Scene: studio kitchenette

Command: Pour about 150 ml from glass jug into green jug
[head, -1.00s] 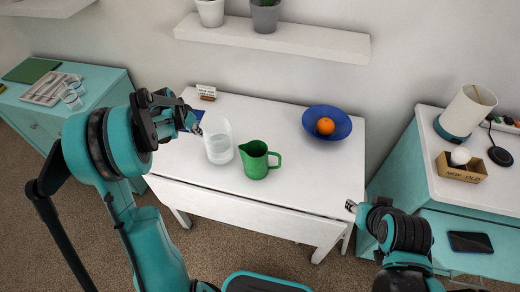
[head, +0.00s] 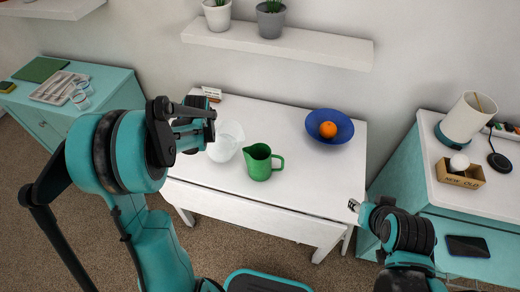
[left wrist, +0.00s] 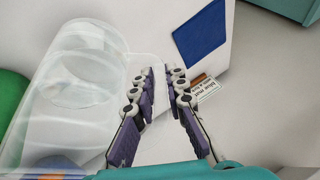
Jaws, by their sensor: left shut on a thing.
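The clear glass jug (head: 226,145) is at the left of the white table, close beside the green jug (head: 260,163), and looks tilted toward it. My left gripper (head: 204,138) is shut on the glass jug's handle; in the left wrist view the fingers (left wrist: 160,80) close around it, with the glass body (left wrist: 75,95) to their left. I cannot tell the liquid level or whether its base touches the table. The green jug stands upright, handle to the right; its edge shows in the left wrist view (left wrist: 10,105). My right gripper (head: 353,205) is by the table's right front, its opening unclear.
A blue bowl (head: 313,121) with an orange (head: 328,130) stands at the back right of the white table (head: 300,190). A blue mat (left wrist: 202,34) and a small card (left wrist: 207,88) lie near the left gripper. A shelf (head: 280,42) hangs above. The table's right front is clear.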

